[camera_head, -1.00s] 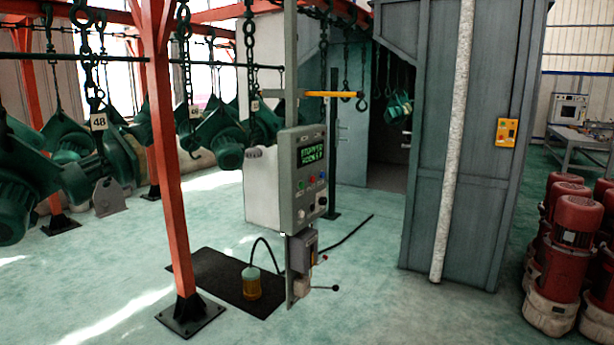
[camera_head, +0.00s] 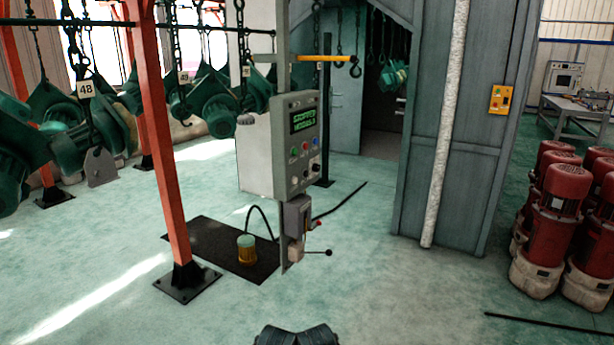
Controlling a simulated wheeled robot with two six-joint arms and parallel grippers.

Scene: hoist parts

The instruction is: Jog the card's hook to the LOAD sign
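A grey control box (camera_head: 298,146) hangs on a post in the middle of the view. Its dark screen (camera_head: 304,120) shows green text that starts with STOPPED; the second line is hard to read. Several coloured buttons and dark knobs (camera_head: 305,150) sit below the screen. Chain hooks hang from the overhead rail at the left; one carries a white tag (camera_head: 85,89) reading 48, with green hoists (camera_head: 105,130) around it. Another hook (camera_head: 355,70) hangs empty by the grey booth. I cannot make out a LOAD sign or a card.
An orange-red post (camera_head: 159,150) stands on a black foot left of the box. A dark mat (camera_head: 215,245) with an amber-and-green lamp (camera_head: 246,249) lies beneath. Red motors (camera_head: 561,205) crowd the right. The grey booth (camera_head: 470,150) stands behind. Front floor is mostly clear.

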